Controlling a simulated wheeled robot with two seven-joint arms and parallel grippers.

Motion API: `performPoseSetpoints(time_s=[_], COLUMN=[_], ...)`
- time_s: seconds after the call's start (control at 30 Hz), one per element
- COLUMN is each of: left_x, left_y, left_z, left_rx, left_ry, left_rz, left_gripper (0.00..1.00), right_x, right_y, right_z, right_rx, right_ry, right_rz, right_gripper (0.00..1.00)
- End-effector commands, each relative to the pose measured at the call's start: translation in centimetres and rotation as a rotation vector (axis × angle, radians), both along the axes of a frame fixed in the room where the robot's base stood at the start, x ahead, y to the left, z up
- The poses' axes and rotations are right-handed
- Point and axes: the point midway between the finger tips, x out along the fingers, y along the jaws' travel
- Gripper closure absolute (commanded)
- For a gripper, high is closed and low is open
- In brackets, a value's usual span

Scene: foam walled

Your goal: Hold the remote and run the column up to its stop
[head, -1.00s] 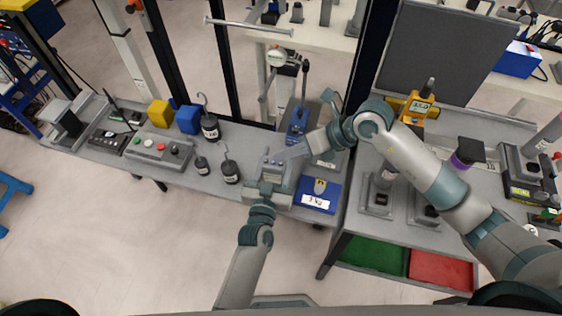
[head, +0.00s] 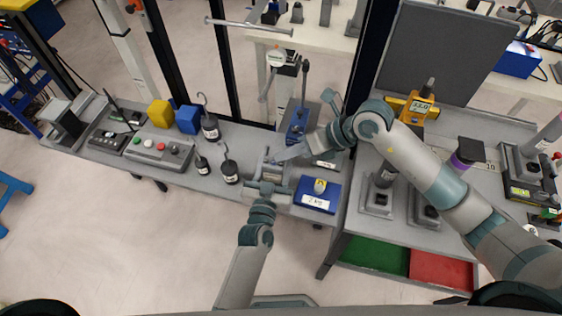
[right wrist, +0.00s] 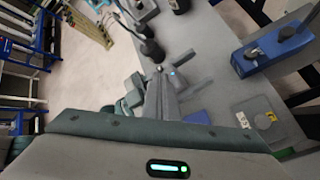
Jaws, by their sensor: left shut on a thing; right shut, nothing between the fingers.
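My left gripper (head: 267,187) is shut at the front edge of the bench, on a small grey piece (head: 272,170) that may be the remote. The gripper and my right fingers partly cover it, so its shape and buttons are unclear. My right gripper (head: 282,156) is shut and empty, its tips just over or beside that piece; contact cannot be told. In the right wrist view the shut right fingers (right wrist: 162,85) point towards a small blue light (right wrist: 172,73). I cannot tell which upright is the column; a pale upright (head: 128,50) stands behind the bench.
A button box (head: 160,147), black hooked weights (head: 210,127) and yellow and blue blocks (head: 159,113) stand left on the bench. A blue scale (head: 317,194) lies close right of my left gripper. Green (head: 372,255) and red (head: 445,268) trays sit below on the right.

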Motion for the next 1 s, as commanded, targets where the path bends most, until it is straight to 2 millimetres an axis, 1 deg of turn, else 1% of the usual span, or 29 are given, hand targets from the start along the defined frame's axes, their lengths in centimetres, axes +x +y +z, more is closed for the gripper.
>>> performPoseSetpoints(time_s=[0.67,1.0], left_x=[0.00,0.00], left_y=[0.00,0.00], left_z=[0.01,0.01], left_rx=[0.000,0.000], left_ry=[0.000,0.000], left_rz=[0.000,0.000], left_gripper=[0.79,0.79], right_x=[0.00,-0.03], right_y=[0.01,0.02], right_z=[-0.01,-0.77], right_rx=[0.000,0.000], right_ry=[0.000,0.001], right_rz=[0.000,-0.001], right_gripper=[1.00,1.00])
